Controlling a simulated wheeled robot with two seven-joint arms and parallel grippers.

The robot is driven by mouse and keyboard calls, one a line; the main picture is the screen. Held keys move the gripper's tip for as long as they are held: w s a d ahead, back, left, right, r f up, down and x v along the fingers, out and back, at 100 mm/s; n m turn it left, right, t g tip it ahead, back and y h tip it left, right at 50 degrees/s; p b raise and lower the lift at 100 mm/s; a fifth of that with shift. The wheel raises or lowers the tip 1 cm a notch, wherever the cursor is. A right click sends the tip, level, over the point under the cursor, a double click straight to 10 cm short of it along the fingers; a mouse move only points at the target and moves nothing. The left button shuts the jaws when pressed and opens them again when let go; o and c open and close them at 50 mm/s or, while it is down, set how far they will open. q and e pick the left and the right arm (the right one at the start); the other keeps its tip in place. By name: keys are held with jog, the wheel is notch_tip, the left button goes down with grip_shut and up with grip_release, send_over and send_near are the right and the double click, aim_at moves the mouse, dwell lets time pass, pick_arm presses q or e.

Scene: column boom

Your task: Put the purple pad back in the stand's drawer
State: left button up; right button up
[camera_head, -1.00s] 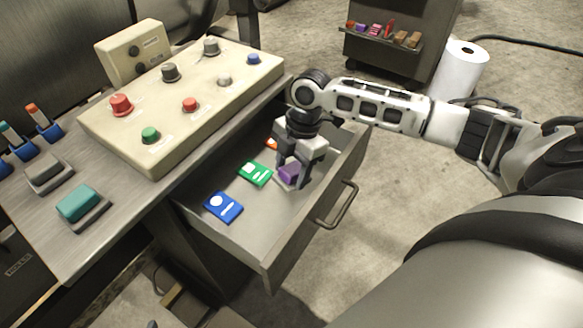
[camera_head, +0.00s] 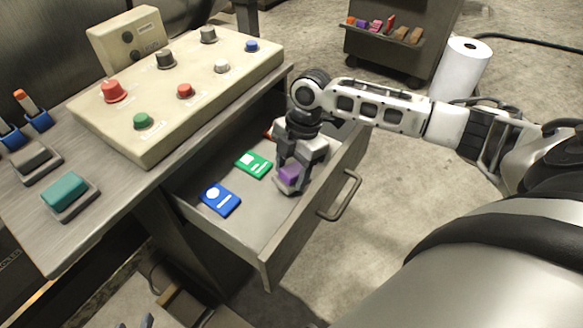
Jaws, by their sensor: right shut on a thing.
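The purple pad (camera_head: 290,176) is between the fingers of my right gripper (camera_head: 291,180), inside the open drawer (camera_head: 250,227) of the stand. The gripper points down and is shut on the pad. I cannot tell whether the pad touches the drawer floor. A green card (camera_head: 254,164) and a blue card (camera_head: 220,199) lie flat in the drawer to the left of the gripper. A small red-orange thing (camera_head: 268,134) shows behind the gripper, mostly hidden. My left gripper is not clearly in view.
A control box (camera_head: 180,90) with several knobs stands on the desk above the drawer. A teal pad (camera_head: 65,190) is at the desk's front left. The drawer handle (camera_head: 340,196) sticks out at the right. A cart (camera_head: 400,55) and a white roll (camera_head: 461,68) stand behind.

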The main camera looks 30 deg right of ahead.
pick_arm(q)
jog(key=shift+f, duration=0.2)
pick_arm(e)
jog(key=shift+f, duration=0.7)
jog(key=o, duration=1)
jog(key=shift+c, duration=0.2)
jog(key=shift+r, duration=0.25)
pick_arm(q)
jog(key=shift+a+r+p, duration=0.1)
jog(key=shift+r+p, duration=0.2)
jog(key=shift+p, duration=0.3)
pick_arm(e)
jog(key=v, duration=1.5)
jog(key=shift+r, duration=0.2)
jog(key=shift+d, duration=0.1)
